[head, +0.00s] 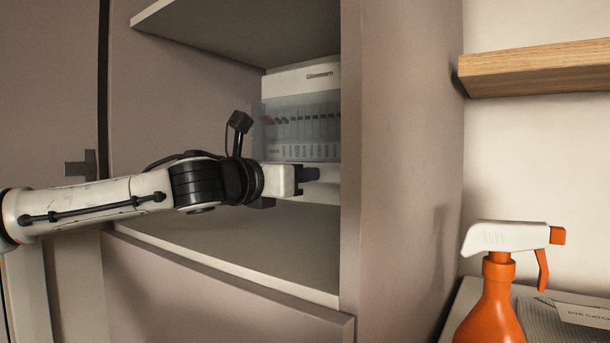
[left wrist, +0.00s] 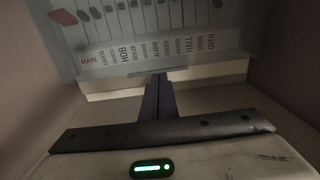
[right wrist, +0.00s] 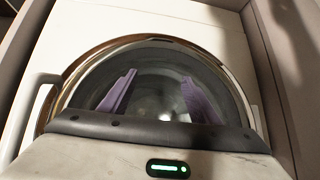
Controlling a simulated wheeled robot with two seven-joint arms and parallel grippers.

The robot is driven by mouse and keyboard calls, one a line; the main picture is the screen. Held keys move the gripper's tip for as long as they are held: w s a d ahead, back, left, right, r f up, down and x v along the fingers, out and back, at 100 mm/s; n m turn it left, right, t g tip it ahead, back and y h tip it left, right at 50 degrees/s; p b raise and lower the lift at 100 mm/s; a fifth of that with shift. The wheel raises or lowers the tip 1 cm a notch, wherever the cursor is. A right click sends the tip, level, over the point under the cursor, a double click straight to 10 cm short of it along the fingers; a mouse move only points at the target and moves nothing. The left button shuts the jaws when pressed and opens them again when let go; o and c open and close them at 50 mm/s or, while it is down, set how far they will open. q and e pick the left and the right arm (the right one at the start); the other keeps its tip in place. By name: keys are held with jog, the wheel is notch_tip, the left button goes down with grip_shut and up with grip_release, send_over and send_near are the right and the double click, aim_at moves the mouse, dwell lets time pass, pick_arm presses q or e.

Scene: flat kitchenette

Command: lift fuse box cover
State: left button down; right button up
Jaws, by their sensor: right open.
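The fuse box (head: 306,80) is a white unit at the back of an open cabinet compartment. Its translucent bluish cover (head: 290,106) hangs down over a row of switches, with labels showing through it. The cover also shows in the left wrist view (left wrist: 178,42). My left gripper (head: 312,174) reaches into the compartment just below the cover. In the left wrist view its purple fingers (left wrist: 158,80) are together, pointing at the box's lower edge. Nothing shows between them; whether the tips touch the box is unclear. My right gripper (right wrist: 160,78) is open and empty, outside the head view.
The compartment has a shelf above (head: 235,30), a floor below (head: 240,235) and a right side wall (head: 400,170). An orange spray bottle (head: 490,310) stands at right, below a wooden shelf (head: 540,68). A round glass door (right wrist: 155,85) faces my right gripper.

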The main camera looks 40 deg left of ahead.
pick_arm(q)
jog(key=shift+r, duration=0.45)
dwell(0.4)
jog(key=shift+s, duration=0.15)
jog(key=shift+s+d+r, duration=0.1)
jog(key=shift+s+r, duration=0.3)
jog(key=shift+s, duration=0.2)
jog(key=shift+s+r, duration=0.4)
jog(key=shift+s, duration=0.2)
jog(key=shift+s+r, duration=0.1)
jog(key=shift+s+d+r+t+b, duration=0.1)
jog(key=shift+s+r+t+b, duration=0.1)
jog(key=shift+s+r, duration=0.25)
jog(key=shift+s+d+r+t+b, duration=0.1)
jog(key=shift+s+r+t, duration=0.15)
jog(key=shift+s, duration=0.3)
jog(key=shift+s+r+t, duration=0.25)
jog(key=shift+s+r, duration=0.6)
jog(key=shift+r, duration=0.35)
